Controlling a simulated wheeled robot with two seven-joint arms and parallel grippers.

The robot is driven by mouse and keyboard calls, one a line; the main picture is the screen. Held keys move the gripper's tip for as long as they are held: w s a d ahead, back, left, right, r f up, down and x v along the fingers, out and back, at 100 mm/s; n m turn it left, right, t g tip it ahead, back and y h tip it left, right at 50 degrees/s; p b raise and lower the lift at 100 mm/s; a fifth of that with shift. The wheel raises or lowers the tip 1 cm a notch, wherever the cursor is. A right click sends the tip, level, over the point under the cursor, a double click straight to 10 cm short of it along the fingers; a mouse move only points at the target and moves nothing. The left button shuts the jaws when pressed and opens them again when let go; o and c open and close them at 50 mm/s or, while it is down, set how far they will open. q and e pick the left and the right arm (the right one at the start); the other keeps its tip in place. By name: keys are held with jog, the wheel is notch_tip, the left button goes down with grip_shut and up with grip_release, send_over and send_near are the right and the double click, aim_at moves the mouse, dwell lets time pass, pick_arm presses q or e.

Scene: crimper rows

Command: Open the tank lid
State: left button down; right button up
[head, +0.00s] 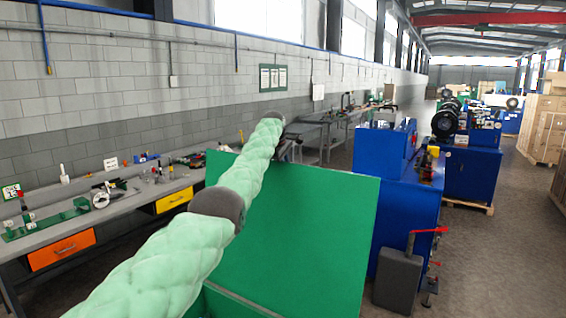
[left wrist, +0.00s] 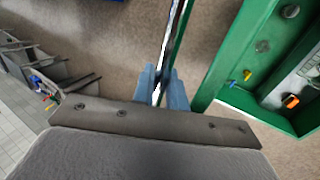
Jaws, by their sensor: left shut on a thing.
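The green tank lid (head: 300,235) stands raised and steeply tilted in the middle of the head view. My left arm reaches across it to its far upper edge, where my left gripper (head: 290,145) is small and mostly hidden. In the left wrist view, the blue fingers of my left gripper (left wrist: 161,88) are shut on the thin edge of the lid (left wrist: 174,40). My right gripper is not in view.
A grey workbench (head: 130,195) with tools and drawers runs along the left wall. A blue machine (head: 405,190) stands just right of the lid, with a grey box and red lever (head: 398,280) in front. Bare floor (head: 500,255) lies to the right.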

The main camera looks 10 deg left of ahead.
pick_arm(q)
jog(key=shift+f, duration=0.45)
jog(key=c, duration=1.5)
grip_release()
jog(key=shift+s, duration=0.1)
jog(key=shift+d, duration=0.1)
